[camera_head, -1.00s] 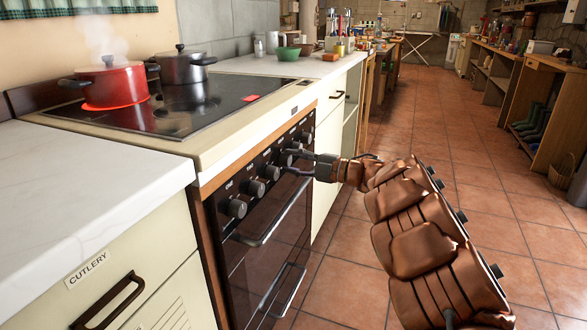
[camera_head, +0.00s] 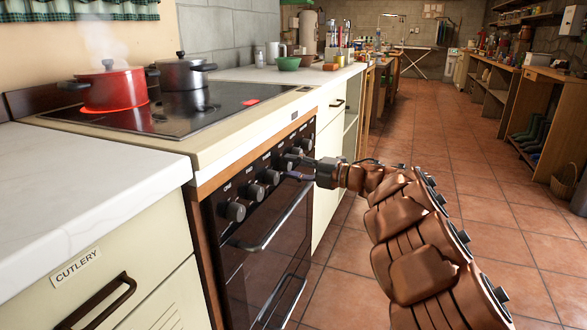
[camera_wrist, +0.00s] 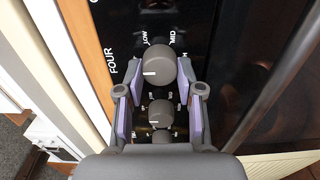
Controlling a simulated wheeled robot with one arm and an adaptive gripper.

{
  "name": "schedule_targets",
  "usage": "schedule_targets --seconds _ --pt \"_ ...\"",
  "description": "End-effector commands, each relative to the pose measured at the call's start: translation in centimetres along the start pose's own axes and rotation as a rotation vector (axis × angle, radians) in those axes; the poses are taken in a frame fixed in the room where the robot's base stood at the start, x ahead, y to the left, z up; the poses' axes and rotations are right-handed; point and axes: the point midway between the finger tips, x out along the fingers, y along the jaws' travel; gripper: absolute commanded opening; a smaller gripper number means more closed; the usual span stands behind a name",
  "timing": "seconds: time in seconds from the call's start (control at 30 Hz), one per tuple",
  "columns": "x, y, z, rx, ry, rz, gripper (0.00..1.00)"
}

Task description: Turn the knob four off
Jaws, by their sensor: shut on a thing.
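The dark grey round knob four (camera_wrist: 158,72) sits on the black oven panel in the wrist view, beside the printed word FOUR. Its white mark points left in that view, toward the word FOUR; LOW and MID are printed beyond it. My gripper (camera_wrist: 157,71) has its two fingers on either side of this knob and is shut on it. In the head view my gripper (camera_head: 291,166) reaches the row of knobs from the right, and its fingers partly hide the knob.
Other knobs (camera_head: 235,211) line the panel, close to my fingers. The oven handle (camera_head: 268,232) runs below. A steaming red pot (camera_head: 113,88) stands on a glowing ring, with a dark pot (camera_head: 182,72) beside it. The tiled floor to the right is open.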

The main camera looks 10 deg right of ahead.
Motion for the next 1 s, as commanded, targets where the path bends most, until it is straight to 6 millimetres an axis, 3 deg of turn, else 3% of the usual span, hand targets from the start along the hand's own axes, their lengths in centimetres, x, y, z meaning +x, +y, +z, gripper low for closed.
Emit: schedule_targets --seconds 0.13,0.17,0.4,0.77,1.0 --pt "0.0 -0.2 -0.1 0.001 0.002 -0.003 0.02" --pt "0.0 -0.2 -0.1 0.001 0.002 -0.003 0.38" --pt "0.0 -0.1 0.0 0.001 0.001 -0.002 0.62" --pt "-0.3 0.0 0.0 0.001 -0.001 -0.001 0.62" --pt "-3.6 -0.1 0.2 0.002 -0.005 -0.002 0.62"
